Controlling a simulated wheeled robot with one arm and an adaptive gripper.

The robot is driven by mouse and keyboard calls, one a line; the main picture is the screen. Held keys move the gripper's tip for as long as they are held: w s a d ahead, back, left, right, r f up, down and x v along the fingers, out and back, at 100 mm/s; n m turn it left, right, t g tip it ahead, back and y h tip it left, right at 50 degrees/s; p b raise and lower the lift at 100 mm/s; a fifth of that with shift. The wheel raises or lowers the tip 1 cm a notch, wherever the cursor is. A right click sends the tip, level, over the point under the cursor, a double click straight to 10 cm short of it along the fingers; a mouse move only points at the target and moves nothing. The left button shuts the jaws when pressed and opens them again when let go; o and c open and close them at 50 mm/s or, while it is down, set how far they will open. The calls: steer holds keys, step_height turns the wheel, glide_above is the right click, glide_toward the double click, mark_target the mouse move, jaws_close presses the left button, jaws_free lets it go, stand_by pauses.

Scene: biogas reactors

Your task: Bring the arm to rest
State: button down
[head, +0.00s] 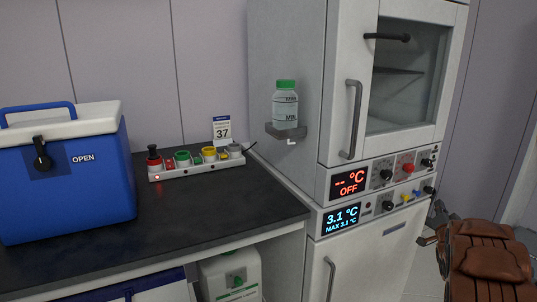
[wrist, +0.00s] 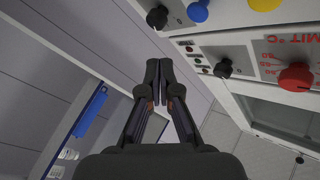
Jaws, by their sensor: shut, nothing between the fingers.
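My gripper (wrist: 159,78) shows in the wrist view, with its dark fingers brought together and nothing between them. It is apart from the control panel (wrist: 240,60), whose knobs lie above and to the right of it in that view. The gripper's fingers cannot be made out in the head view.
A tall cabinet (head: 290,60) with a glass door and handles (head: 352,120) stands right of the dark bench (head: 220,205). A green-capped bottle (head: 285,108) sits on a side shelf.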

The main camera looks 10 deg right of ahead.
steer(key=s+a+f+n+g+y, duration=0.1)
steer(key=s+a+n+g+y, duration=0.2)
steer(key=a, duration=0.6)
steer(key=s+a+f+g, duration=0.1)
steer(key=s+a+g, duration=0.35)
steer(key=a, duration=0.55)
steer(key=s+a+f+n+g+y, duration=0.1)
steer(key=s+a+n+g+y, duration=0.2)
steer(key=a, duration=0.6)
steer(key=s+a+n+g+y, duration=0.1)
steer(key=s+a+n+g, duration=0.15)
steer(key=s+a, duration=0.75)
steer(key=s+a+n+g+y, duration=0.1)
steer(key=s+a+n+g, duration=0.15)
steer(key=s+a, duration=0.7)
steer(key=s+a+n+g+y, duration=0.15)
steer(key=s+a+g, duration=0.25)
steer(key=s, duration=1.1)
step_height(320, 180, up, 25)
steer(key=s+p, duration=0.2)
steer(key=p, duration=2)
steer(key=shift+s+a+f+t+p, duration=0.15)
steer(key=shift+a+f+t+p, duration=0.05)
steer(key=shift+t+p, duration=0.2)
steer(key=shift+n, duration=0.25)
